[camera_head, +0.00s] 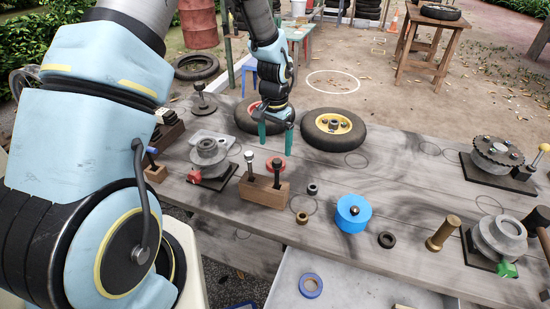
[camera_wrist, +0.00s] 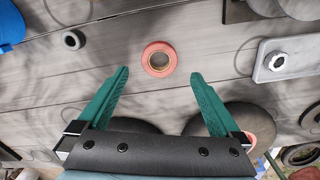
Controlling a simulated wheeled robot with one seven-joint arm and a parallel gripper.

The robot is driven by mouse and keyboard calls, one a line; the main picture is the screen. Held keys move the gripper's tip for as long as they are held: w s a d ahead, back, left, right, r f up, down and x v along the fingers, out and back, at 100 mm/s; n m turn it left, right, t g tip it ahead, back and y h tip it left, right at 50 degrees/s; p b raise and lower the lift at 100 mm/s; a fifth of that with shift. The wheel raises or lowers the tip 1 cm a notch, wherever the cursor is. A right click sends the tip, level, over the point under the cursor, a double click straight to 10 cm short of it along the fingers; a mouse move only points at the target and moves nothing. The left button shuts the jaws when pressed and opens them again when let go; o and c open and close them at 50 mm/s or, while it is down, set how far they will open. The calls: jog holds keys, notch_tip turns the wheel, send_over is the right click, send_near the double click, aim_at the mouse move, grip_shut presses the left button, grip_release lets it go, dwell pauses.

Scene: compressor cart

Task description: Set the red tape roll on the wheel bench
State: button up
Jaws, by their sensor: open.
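A wooden bench (camera_head: 429,37) with a wheel (camera_head: 440,12) on top stands at the back right.
A yellow-hubbed wheel (camera_head: 333,128) and a red-hubbed one (camera_head: 247,118) lie at the worktop's far edge, beside my gripper. A blue container (camera_head: 352,214) and a blue tape roll (camera_head: 311,286) are nearer. A flanged part (camera_head: 209,157) stands left. Open ground lies towards the bench.

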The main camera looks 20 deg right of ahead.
notch_tip(320, 180, up, 5)
jog(key=b, duration=0.1)
jog(key=a+r+n, duration=0.2)
jog(key=a+r, duration=0.1)
jog(key=a, duration=0.5)
jog(key=a+r+n, duration=0.3)
jog(key=a+r, duration=0.1)
jog(key=a, duration=0.4)
jog(key=s+a+r+n+t, duration=0.1)
jog(key=s+a+r+n, duration=0.2)
jog(key=s+a, duration=0.5)
jog(key=a+n, duration=0.1)
jog(key=a, duration=0.3)
jog(key=shift+s+a+n+t, duration=0.2)
jog(key=shift+a+n+t, duration=0.1)
jog(key=shift+n, duration=0.1)
jog(key=shift+c, duration=0.2)
